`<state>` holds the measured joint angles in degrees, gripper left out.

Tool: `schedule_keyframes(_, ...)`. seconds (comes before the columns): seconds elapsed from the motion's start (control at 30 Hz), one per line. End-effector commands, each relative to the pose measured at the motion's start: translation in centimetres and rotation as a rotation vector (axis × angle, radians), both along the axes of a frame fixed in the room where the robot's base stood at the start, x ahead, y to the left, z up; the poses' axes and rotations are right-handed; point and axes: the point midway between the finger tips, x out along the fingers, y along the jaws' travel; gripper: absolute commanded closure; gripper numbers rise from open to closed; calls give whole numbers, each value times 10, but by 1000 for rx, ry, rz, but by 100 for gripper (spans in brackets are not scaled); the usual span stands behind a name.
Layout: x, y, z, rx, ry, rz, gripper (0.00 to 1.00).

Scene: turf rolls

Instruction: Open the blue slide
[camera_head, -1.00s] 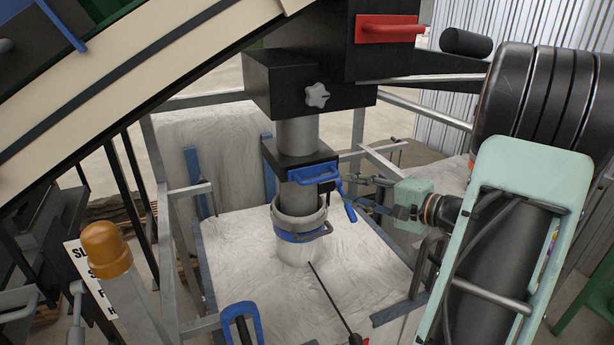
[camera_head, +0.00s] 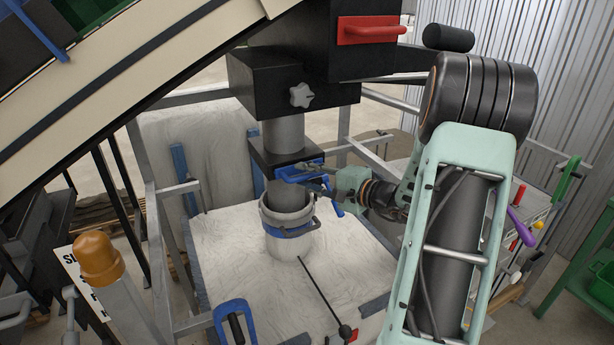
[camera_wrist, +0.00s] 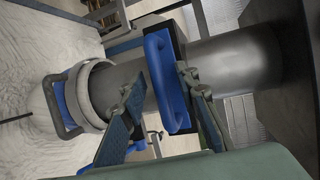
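The blue slide's handle (camera_head: 296,174) sticks out from a black block (camera_head: 270,158) on the grey vertical pipe (camera_head: 285,134). In the wrist view the blue handle (camera_wrist: 168,82) runs between the two fingers of my gripper (camera_wrist: 160,88). The fingers stand apart, one on each side of the handle. I cannot tell whether either finger touches it. In the head view my gripper (camera_head: 325,182) is at the handle's right side, partly overlapping it. The slide plate inside the block is hidden.
A red handle (camera_head: 370,29) and a grey star knob (camera_head: 301,96) are above. Grey frame rails surround the white bag (camera_head: 240,285).

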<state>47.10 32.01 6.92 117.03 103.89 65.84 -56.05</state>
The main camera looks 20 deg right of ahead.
Motion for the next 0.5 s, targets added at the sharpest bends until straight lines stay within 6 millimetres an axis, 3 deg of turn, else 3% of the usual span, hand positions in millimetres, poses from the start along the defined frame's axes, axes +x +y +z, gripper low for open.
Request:
schedule_keyframes(0.1,0,0,0,0,0,0,73)
schedule_keyframes(0.33,0,0,0,0,0,0,99)
schedule_keyframes(0.5,0,0,0,0,0,0,100)
